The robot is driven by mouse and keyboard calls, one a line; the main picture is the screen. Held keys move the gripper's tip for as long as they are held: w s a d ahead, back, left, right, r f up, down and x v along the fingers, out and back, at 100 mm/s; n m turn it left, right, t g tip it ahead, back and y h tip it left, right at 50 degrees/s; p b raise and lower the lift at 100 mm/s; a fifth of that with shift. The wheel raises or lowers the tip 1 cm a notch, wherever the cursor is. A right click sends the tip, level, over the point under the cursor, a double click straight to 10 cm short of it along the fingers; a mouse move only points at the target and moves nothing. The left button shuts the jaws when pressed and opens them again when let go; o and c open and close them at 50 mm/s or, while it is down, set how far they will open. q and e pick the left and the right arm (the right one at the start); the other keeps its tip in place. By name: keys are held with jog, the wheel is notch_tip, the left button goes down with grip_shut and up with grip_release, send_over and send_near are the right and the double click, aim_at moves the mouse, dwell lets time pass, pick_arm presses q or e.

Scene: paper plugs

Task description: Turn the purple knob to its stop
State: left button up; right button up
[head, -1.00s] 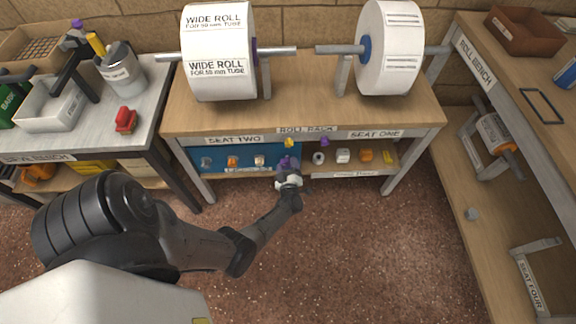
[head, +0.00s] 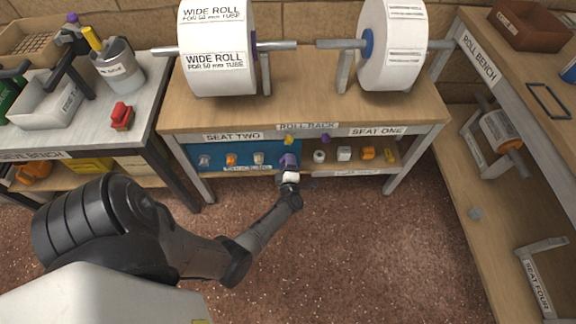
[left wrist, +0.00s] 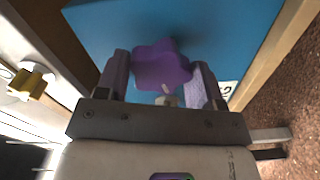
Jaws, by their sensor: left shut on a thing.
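The purple knob (left wrist: 162,64) is star-shaped and stands in front of a blue panel in the left wrist view. My left gripper (left wrist: 160,80) has one finger on each side of it and is shut on it. In the head view my left gripper (head: 289,169) reaches the lower front of the roll rack (head: 307,127), between the blue bay and the wooden shelf. My right gripper is not in view.
A yellow knob (head: 289,141) and another purple piece (head: 325,139) sit under the rack's front edge. Small plugs, including an orange one (head: 368,153), stand on the low shelf beside the gripper. The floor in front is clear.

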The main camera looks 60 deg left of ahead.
pick_arm(q)
jog(key=n+b, duration=0.8)
jog(key=n, duration=0.6)
jog(key=shift+r+n, duration=0.1)
jog(key=shift+n, duration=0.3)
jog(key=o, duration=0.9)
jog(key=shift+d, duration=0.15)
jog(key=shift+v, duration=1.9)
jog(key=shift+s, duration=0.1)
